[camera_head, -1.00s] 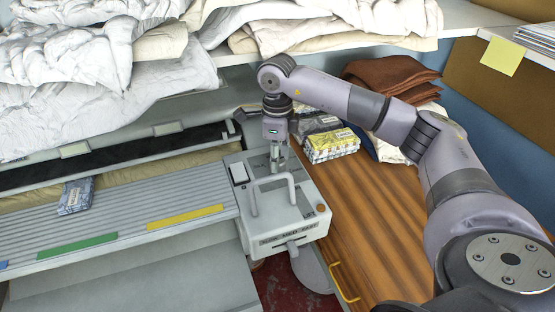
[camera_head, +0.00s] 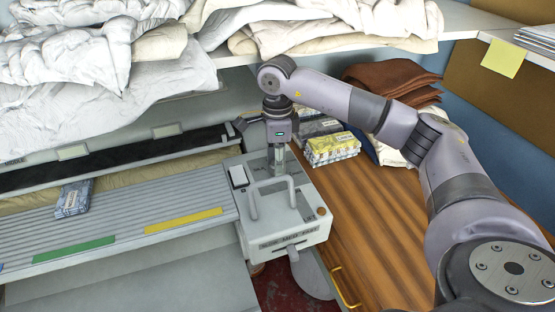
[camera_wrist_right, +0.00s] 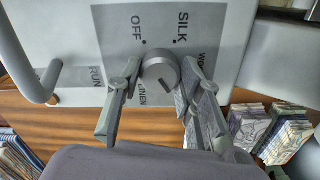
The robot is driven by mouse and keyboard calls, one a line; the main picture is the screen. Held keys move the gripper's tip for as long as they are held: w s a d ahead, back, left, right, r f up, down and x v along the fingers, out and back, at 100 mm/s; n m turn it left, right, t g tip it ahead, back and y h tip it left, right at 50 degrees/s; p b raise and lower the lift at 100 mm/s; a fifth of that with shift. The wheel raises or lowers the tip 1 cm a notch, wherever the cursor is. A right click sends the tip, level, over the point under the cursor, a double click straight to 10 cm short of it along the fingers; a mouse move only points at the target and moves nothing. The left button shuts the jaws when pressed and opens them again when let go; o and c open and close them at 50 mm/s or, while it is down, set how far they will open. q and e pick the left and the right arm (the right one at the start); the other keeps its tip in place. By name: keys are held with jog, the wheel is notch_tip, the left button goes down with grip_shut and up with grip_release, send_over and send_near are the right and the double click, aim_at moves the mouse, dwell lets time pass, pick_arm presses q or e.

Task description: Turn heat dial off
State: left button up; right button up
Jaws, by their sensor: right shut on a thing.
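The heat dial (camera_wrist_right: 160,71) is a round grey knob on a grey label plate in the right wrist view. OFF and SILK are printed above it, part of another word at its right, and LINEN below it. A dark mark shows on the dial's lower part. My right gripper (camera_wrist_right: 158,78) has one finger on each side of the dial and is shut on it. In the head view, my right gripper (camera_head: 277,167) points down onto the top of the ironer's control box (camera_head: 292,232) and hides the dial there. My left gripper is out of view.
Packaged cloths (camera_head: 332,149) lie behind right on the wooden counter (camera_head: 372,230). Folded linens (camera_head: 100,55) fill the shelf above.

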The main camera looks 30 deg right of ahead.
jog(key=shift+w+r, duration=0.1)
jog(key=shift+r, duration=0.05)
jog(key=o, duration=1.2)
jog(key=shift+c, duration=0.2)
notch_tip(320, 180, up, 12)
jog(key=shift+f, duration=0.2)
